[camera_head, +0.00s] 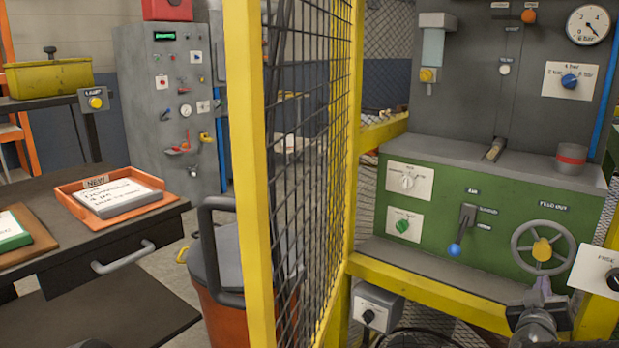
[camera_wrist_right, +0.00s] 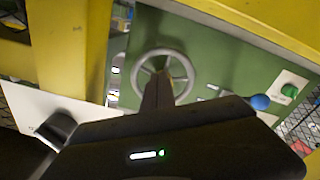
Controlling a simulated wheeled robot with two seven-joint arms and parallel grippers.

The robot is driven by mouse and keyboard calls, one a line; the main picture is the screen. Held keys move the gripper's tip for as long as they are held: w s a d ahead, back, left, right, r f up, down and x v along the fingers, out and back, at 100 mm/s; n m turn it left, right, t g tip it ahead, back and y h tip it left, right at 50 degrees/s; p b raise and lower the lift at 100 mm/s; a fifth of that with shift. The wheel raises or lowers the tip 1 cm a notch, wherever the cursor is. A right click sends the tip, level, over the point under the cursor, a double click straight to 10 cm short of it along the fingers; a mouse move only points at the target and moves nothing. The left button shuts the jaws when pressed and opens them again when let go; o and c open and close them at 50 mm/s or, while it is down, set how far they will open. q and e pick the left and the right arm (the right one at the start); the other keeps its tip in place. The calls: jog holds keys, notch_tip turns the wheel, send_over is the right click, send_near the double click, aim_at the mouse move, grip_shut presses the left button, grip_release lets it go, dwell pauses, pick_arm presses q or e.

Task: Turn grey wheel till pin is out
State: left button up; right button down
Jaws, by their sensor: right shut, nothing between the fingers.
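The grey wheel (camera_head: 543,222) is a spoked handwheel on the front of the green machine housing (camera_head: 447,190), under the label "FEED OUT". A yellow hub shows at its middle. A brass-coloured rod (camera_head: 494,150), perhaps the pin, shows at the foot of the upright slot above the housing. My right gripper (camera_head: 541,284) is shut and empty, just in front of the wheel's lower part. In the right wrist view the gripper's fingers (camera_wrist_right: 158,82) overlap the wheel (camera_wrist_right: 190,78); I cannot tell whether they touch it. My left gripper is out of view.
A blue-knobbed lever (camera_head: 466,222) stands left of the wheel. A white panel with a black knob (camera_head: 612,279) is close on the right. A yellow rail (camera_head: 440,290) runs below the housing. A yellow-framed mesh fence (camera_head: 300,130) stands to the left.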

aim_at(553, 269)
dwell(0.3)
jog(key=n, duration=0.2)
jog(key=s+r+n+p, duration=0.1)
jog(key=n, duration=0.3)
jog(key=shift+s+d+r+p, duration=0.2)
jog(key=shift+s+r+p, duration=0.05)
jog(key=shift+p, duration=0.05)
jog(key=shift+w+d, duration=0.1)
jog(key=shift+x, duration=3.35)
jog(key=shift+w+a+r, duration=0.15)
jog(key=shift+a+r, duration=0.05)
jog(key=shift+r, duration=0.05)
